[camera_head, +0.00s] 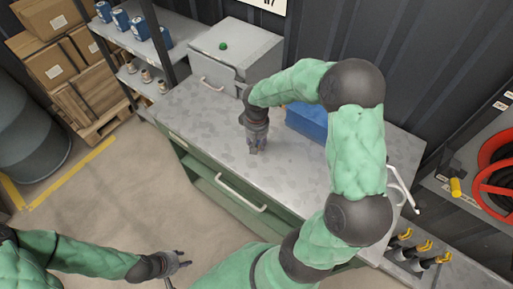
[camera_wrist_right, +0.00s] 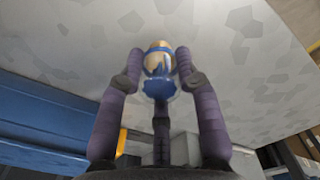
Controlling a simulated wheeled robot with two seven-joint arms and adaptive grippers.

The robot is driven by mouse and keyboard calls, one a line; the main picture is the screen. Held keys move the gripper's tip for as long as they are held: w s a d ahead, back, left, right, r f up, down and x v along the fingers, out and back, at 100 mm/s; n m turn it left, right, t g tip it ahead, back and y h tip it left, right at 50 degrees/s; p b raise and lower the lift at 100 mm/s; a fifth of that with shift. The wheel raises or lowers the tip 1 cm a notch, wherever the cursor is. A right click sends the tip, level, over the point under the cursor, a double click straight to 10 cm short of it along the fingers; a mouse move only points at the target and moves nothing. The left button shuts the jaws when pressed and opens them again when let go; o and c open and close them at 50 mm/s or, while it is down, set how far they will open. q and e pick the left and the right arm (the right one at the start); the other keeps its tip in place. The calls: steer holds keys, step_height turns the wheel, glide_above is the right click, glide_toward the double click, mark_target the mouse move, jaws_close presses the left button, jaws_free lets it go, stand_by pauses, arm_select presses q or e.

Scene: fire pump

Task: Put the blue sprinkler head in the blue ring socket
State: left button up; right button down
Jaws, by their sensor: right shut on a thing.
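The blue sprinkler head (camera_wrist_right: 158,72), with a blue lower part and a gold upper part, is between the purple-grey fingers of my right gripper (camera_wrist_right: 157,75) in the right wrist view. In the head view my right gripper (camera_head: 254,150) points down over the grey worktop; the sprinkler head is hardly visible there. My left gripper (camera_head: 181,260) is open and empty at the lower left, over the floor in the picture and away from the bench. I cannot make out the blue ring socket in either view.
A blue box (camera_head: 306,121) stands on the worktop (camera_head: 200,118) behind my right arm. A grey metal case (camera_head: 236,52) stands at the back. Shelves at left hold blue cans (camera_head: 121,20) and small fittings. A red hose reel (camera_head: 497,172) is at right. The worktop's front left is clear.

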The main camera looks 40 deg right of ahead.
steer(key=shift+f, duration=1.65)
steer(key=shift+b, duration=0.3)
steer(key=shift+f, duration=0.15)
steer(key=c, duration=0.9)
jaws_free()
steer(key=shift+o, duration=0.2)
